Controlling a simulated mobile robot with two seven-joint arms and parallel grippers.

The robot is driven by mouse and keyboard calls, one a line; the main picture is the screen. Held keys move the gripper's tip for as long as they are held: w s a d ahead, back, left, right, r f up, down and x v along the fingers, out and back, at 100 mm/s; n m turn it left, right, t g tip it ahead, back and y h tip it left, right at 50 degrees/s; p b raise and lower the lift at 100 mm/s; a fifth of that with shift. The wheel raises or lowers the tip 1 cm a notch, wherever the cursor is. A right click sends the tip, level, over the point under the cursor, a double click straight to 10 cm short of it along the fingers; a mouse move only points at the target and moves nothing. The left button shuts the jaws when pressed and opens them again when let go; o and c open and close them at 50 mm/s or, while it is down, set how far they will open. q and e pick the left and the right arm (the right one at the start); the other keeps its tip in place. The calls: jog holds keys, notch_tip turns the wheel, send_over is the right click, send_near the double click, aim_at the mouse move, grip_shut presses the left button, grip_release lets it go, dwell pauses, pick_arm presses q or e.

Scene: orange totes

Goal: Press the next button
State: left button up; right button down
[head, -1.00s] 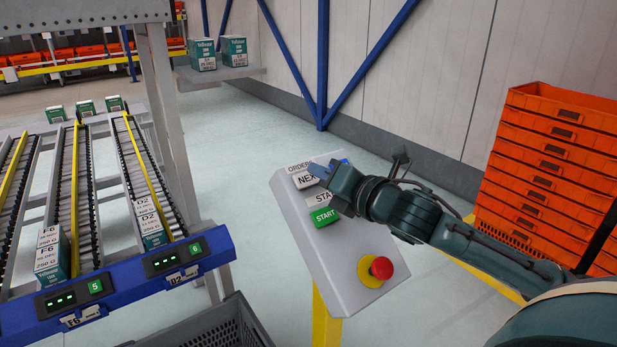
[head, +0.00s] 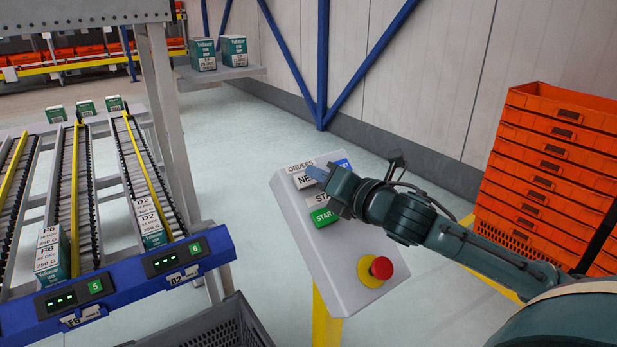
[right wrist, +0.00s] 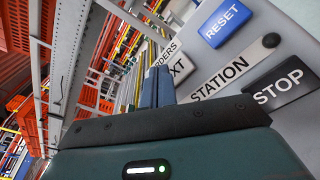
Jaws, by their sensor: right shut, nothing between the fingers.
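The white NEXT button (head: 303,180) is near the top left of the grey control panel (head: 335,270), under the ORDERS label. My right gripper (head: 316,173) is shut and empty, its blue-grey fingertips over the right part of the button and hiding its last letters. In the right wrist view the shut fingers (right wrist: 157,86) point toward the panel, beside the visible "XT" end of the NEXT button (right wrist: 179,67). I cannot tell whether the tips touch it. My left gripper is not in view.
The panel also has a blue RESET button (right wrist: 222,24), a black STOP button (right wrist: 285,88), a green START button (head: 323,218) and a red emergency knob (head: 381,267). Orange totes (head: 550,160) are stacked at right. Roller lanes (head: 90,200) stand at left.

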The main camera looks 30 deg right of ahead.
jog(key=shift+w+f, duration=0.25)
jog(key=shift+f, duration=0.05)
dwell(0.4)
jog(key=shift+r, duration=0.15)
jog(key=shift+s+r+p, duration=0.5)
jog(key=shift+s+r, duration=0.05)
jog(key=shift+s, duration=0.05)
jog(key=shift+s+d+r+p, duration=0.1)
jog(key=shift+s+r+p, duration=0.25)
jog(key=shift+r, duration=0.1)
jog(key=s+r+p, duration=0.2)
jog(key=s+r, duration=0.1)
jog(key=shift+r, duration=0.35)
dwell(0.5)
